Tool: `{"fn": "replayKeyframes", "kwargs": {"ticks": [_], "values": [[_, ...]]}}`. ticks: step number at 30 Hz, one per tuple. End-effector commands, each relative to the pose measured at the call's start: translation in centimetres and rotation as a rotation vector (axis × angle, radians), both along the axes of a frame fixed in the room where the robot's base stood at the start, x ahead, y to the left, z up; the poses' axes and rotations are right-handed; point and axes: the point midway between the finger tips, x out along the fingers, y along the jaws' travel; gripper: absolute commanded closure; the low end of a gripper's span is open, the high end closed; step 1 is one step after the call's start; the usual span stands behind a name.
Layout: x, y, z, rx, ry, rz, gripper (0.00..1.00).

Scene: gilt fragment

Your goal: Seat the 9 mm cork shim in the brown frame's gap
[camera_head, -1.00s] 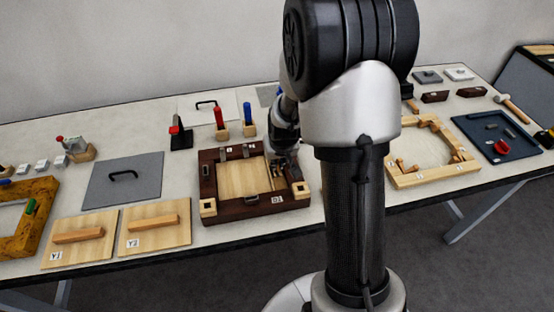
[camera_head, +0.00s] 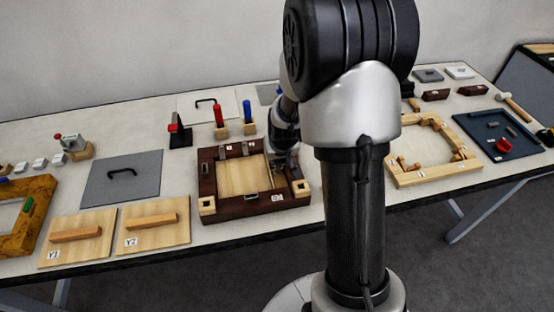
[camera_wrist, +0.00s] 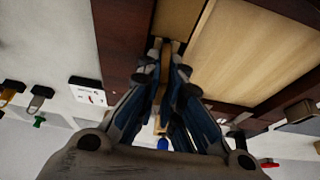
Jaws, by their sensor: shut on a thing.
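The brown frame (camera_head: 238,211) lies on the table left of my arm, with a pale wooden panel (camera_head: 238,178) inside it. My gripper (camera_head: 283,167) is low over the frame's right side, partly hidden by my arm. In the wrist view, my gripper (camera_wrist: 165,66) is shut on a thin tan strip, seemingly the cork shim (camera_wrist: 164,56), beside the pale panel (camera_wrist: 245,50) and the dark frame wall (camera_wrist: 122,38). The fingers hide most of the strip. I cannot tell whether it is inside the gap or above it.
Two wooden boards with handles (camera_head: 152,228) and a grey plate (camera_head: 122,180) lie to the left. Red and blue handled tools (camera_head: 219,118) stand behind the frame. A light wooden frame (camera_head: 436,174) and a dark blue tray (camera_head: 497,135) lie to the right.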

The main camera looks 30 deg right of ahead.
Motion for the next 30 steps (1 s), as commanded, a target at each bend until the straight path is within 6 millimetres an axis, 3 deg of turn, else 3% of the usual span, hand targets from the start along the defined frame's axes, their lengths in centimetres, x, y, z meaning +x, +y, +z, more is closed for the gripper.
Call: {"fn": "replayKeyframes", "kwargs": {"ticks": [7,30], "values": [[0.0,0.0,-0.7,0.000,0.000,0.000,1.00],[0.0,0.0,0.5,0.000,0.000,0.000,1.00]]}}
